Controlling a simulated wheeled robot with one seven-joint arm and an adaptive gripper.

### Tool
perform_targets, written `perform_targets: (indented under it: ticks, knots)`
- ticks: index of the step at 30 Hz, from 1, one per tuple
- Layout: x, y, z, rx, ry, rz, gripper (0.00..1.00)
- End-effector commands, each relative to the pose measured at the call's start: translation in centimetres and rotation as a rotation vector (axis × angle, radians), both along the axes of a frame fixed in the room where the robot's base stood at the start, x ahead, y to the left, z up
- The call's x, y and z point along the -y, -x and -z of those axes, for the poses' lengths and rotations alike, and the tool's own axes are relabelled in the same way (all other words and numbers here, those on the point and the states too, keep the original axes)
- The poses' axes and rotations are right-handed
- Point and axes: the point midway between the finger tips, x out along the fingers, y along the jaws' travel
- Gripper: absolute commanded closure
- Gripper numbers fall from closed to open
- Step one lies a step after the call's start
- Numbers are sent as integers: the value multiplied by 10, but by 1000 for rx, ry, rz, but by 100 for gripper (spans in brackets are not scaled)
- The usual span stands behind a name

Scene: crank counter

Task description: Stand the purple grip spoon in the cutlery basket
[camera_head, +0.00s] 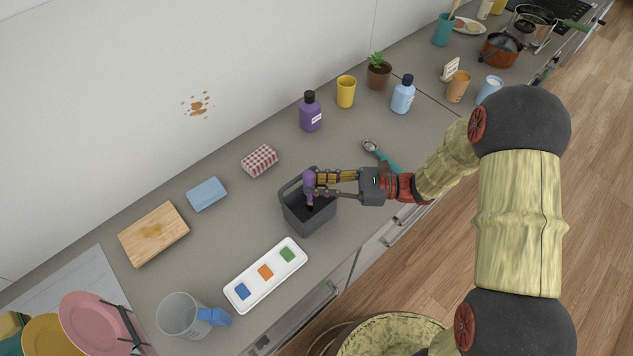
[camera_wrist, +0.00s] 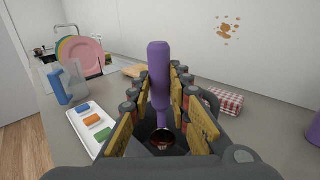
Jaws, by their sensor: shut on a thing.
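My gripper (camera_head: 314,186) is over the dark grey cutlery basket (camera_head: 308,219), which stands on the counter. It is shut on the purple grip spoon (camera_head: 309,188). In the wrist view the purple handle (camera_wrist: 159,75) stands nearly upright between the fingers (camera_wrist: 160,98), with its top end above them. The spoon's bowl (camera_wrist: 163,138) shows lower down, below the fingers. In the head view the lower part of the spoon is within the basket's opening. I cannot tell whether it touches the basket floor.
A teal-handled spoon (camera_head: 381,155) lies behind the gripper. A white tray (camera_head: 278,283) with coloured blocks and a clear pitcher (camera_head: 182,315) stand in front left. A checked box (camera_head: 259,160), blue sponge (camera_head: 207,193) and purple bottle (camera_head: 310,113) stand toward the wall.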

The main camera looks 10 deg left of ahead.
Motion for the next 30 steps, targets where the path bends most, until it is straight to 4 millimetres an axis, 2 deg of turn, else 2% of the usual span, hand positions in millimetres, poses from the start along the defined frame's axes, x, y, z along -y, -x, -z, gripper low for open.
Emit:
perform_targets:
  ticks: [11, 21, 26, 30]
  knots:
    - [0, 0, 0, 0, 0, 0, 61]
    - [2, 0, 0, 0, 0, 1, 60]
    - [17, -3, 0, 0, -1, 4, 60]
    - [44, -5, 0, 1, 0, 6, 60]
